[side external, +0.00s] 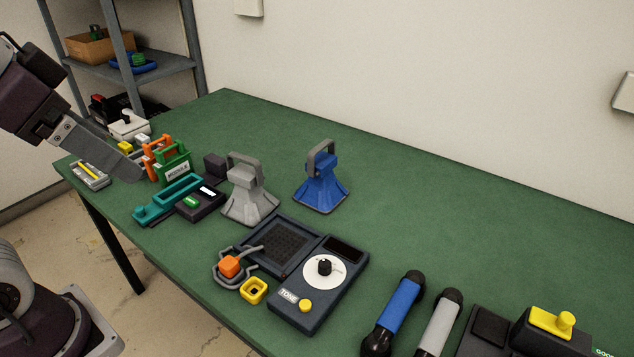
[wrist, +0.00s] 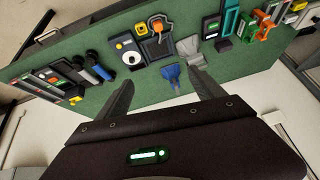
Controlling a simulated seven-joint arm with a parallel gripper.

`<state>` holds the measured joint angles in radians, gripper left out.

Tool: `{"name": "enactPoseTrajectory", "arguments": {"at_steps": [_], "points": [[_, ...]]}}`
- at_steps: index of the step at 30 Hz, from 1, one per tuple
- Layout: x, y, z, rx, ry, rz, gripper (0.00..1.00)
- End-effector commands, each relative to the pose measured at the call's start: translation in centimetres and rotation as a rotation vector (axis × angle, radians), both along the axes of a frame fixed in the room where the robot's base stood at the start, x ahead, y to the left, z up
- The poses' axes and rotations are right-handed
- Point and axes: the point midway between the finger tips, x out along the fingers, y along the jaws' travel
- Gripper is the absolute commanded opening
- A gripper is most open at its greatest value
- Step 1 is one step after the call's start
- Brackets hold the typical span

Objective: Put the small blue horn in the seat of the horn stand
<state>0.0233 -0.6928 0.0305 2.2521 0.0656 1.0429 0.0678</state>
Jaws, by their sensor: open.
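The small blue horn (side external: 320,188) stands upright on the green table, with a grey loop handle on top. It also shows in the wrist view (wrist: 171,75), beyond and between my fingers. A dark square tray with a gridded recess (side external: 276,246) is joined to a dial box marked TONE; it looks like the horn stand's seat, but I cannot be sure. The recess looks empty. My gripper (wrist: 160,76) is open and empty. In the side view it is at the upper left, well apart from the blue horn.
A similar grey horn (side external: 249,190) stands just left of the blue one. An orange block in a grey bracket (side external: 231,266) and a yellow square ring (side external: 253,291) lie by the tray. Handsets (side external: 398,312) lie in front. The table's back right is clear.

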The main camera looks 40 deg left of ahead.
Motion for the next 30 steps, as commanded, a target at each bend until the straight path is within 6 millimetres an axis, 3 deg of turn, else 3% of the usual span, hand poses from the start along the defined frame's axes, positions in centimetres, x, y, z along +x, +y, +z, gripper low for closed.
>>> {"name": "enactPoseTrajectory", "arguments": {"at_steps": [3,9,12,15,20,24,26,30], "points": [[7.3,4.2,1.7,0.251,-0.072,-0.177,0.78],[20.6,10.0,4.5,0.831,-0.149,-0.574,0.78],[26.7,11.0,5.2,1.15,-0.141,-0.811,0.78],[31.9,10.5,5.2,1.449,-0.115,-1.057,0.78],[38.1,7.8,3.4,1.868,-0.054,-1.458,0.78],[41.7,4.4,0.4,2.181,-0.001,-1.822,0.78],[42.8,2.8,-1.3,2.302,0.017,-1.987,0.78],[42.6,2.8,-3.8,2.3,0.016,-2.004,0.78]]}}
